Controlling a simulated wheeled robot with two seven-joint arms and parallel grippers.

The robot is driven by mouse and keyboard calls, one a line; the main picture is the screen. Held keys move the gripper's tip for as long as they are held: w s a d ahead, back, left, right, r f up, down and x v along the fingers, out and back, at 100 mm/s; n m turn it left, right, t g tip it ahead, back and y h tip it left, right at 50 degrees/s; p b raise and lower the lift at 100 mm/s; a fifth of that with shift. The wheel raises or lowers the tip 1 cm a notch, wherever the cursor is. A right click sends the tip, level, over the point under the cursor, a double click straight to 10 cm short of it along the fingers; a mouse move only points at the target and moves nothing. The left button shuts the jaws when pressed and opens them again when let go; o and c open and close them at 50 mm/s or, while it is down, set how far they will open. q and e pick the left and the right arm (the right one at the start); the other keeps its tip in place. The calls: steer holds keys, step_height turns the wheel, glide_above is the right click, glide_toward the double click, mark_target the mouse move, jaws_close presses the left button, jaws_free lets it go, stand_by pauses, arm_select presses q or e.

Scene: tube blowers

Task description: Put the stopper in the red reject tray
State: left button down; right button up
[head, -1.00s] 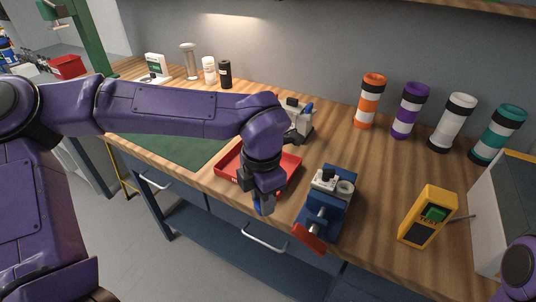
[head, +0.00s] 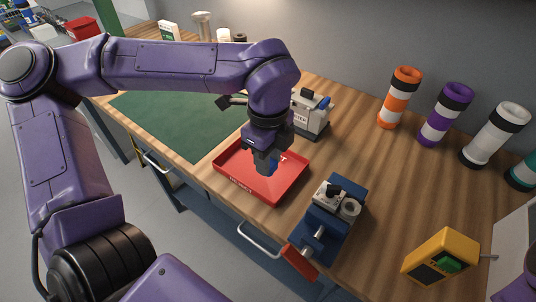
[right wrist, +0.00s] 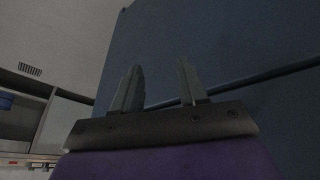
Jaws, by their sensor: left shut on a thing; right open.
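The red reject tray (head: 233,182) lies on the wooden bench, at the middle of the head view. My left gripper (head: 267,167) points down over the tray's right half. I cannot tell whether the piece touches the tray floor. My right gripper (right wrist: 160,88) shows in the right wrist view with its two fingers apart and nothing between them.
A blue vise (head: 325,222) with a red handle stands right of the tray. A grey tester (head: 311,115) stands behind it. A green mat (head: 170,122) lies left. A yellow tester (head: 440,258) and several banded tubes (head: 400,97) stand right.

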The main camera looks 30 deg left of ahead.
arm_select(q)
steer(key=w+a+f+p, duration=0.1)
steer(key=w+f, duration=0.1)
steer(key=w+a+f+p, duration=0.1)
steer(key=w+a+f, duration=0.1)
steer(key=w+f, duration=0.1)
steer(key=w+a+f, duration=0.1)
steer(key=w+f, duration=0.1)
steer(key=shift+w+a+f+p, duration=0.25)
steer(key=shift+p, duration=0.15)
step_height(320, 180, down, 3)
steer(key=shift+r, duration=0.1)
steer(key=shift+w+f, duration=0.1)
steer(key=shift+f, duration=0.15)
steer(key=shift+f, duration=0.1)
steer(key=shift+f, duration=0.15)
steer(key=c, duration=0.8)
jaws_free()
